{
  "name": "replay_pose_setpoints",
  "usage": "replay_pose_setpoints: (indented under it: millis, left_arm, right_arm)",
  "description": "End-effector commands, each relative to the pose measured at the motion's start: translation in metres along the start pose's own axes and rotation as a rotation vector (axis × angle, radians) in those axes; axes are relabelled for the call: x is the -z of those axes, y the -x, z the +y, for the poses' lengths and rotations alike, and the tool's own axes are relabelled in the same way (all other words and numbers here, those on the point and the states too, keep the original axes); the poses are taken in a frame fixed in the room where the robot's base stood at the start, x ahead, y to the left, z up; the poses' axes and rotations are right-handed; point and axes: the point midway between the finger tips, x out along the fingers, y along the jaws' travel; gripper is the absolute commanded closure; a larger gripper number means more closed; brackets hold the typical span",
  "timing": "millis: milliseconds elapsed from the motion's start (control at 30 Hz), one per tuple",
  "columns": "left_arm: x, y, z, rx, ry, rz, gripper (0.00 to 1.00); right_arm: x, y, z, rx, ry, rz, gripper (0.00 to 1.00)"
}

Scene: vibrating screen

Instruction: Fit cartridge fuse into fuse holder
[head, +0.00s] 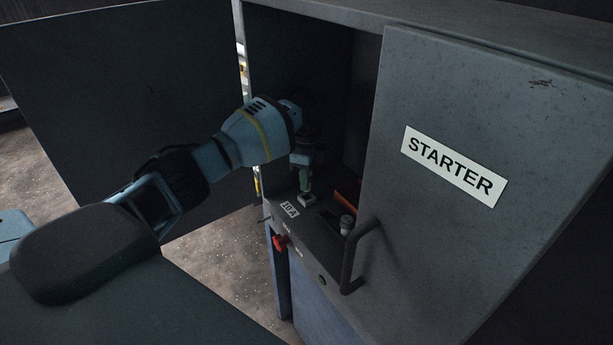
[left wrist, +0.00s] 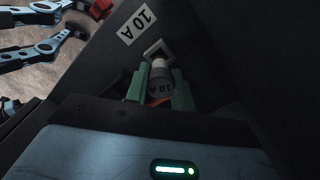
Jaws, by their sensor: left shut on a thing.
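My left gripper (head: 306,186) points down inside the open cabinet.
A small cylindrical part (head: 347,224) and an orange part (head: 348,194) stand to the right. The "STARTER" door (head: 440,220), with its handle (head: 352,262), bounds the right. A red knob (head: 280,243) is on the front.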

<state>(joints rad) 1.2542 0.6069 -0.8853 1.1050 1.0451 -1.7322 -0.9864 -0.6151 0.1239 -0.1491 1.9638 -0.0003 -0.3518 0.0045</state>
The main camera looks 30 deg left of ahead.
Motion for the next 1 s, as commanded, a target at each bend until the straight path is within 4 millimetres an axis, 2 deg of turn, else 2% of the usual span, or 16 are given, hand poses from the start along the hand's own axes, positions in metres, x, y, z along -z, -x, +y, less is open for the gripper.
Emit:
replay_pose_setpoints:
  millis: [1000]
  left_arm:
    - [0.001,-0.018,0.000,-0.001,-0.001,0.001,0.97]
  right_arm:
    - [-0.009,-0.001,-0.001,0.002,-0.002,-0.017,0.64]
